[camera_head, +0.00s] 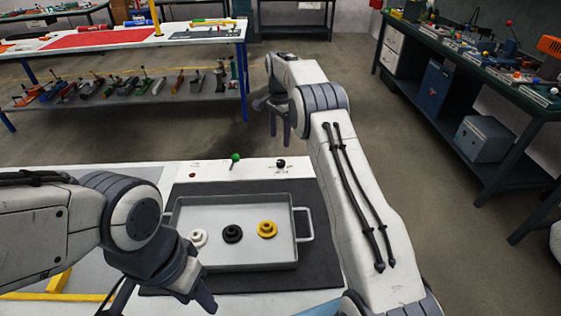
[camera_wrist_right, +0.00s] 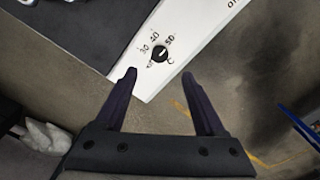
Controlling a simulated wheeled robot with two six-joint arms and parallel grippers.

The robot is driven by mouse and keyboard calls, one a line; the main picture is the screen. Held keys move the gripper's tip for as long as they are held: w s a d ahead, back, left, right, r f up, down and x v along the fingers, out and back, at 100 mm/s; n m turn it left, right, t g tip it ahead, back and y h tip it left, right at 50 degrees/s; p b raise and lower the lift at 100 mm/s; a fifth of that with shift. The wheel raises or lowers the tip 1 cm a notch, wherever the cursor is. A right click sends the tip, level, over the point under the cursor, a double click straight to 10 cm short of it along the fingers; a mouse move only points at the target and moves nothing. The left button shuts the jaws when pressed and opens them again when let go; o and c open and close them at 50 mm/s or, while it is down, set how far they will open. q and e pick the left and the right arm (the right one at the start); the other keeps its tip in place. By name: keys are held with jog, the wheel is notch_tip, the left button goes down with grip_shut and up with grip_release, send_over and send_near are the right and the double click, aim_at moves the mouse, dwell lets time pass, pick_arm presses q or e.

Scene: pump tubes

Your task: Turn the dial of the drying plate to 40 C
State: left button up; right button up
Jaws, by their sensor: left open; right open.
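The drying plate (camera_head: 322,270) is a dark slab with a white panel along its far edge. Its black dial (camera_head: 281,163) sits at the panel's right end. In the right wrist view the dial (camera_wrist_right: 160,53) shows close up with printed marks 30, 40 and 50 around it; I cannot tell surely which mark it points to. My right gripper (camera_head: 273,118) is open and empty above the panel's far side. In its wrist view the gripper (camera_wrist_right: 160,74) has its fingertips to either side just below the dial, not touching it. My left gripper (camera_head: 200,293) is open by the tray's near left corner.
A grey metal tray (camera_head: 304,210) on the plate holds a white, a black (camera_head: 232,233) and a yellow (camera_head: 267,229) flanged part. A green-knobbed switch (camera_head: 235,158) and a red button (camera_head: 192,175) share the panel.

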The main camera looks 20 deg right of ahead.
aim_at(281, 162)
jog(key=f, duration=1)
jog(key=shift+d+f, duration=0.2)
jog(key=shift+f, duration=0.15)
jog(key=shift+c, duration=0.4)
grip_shut()
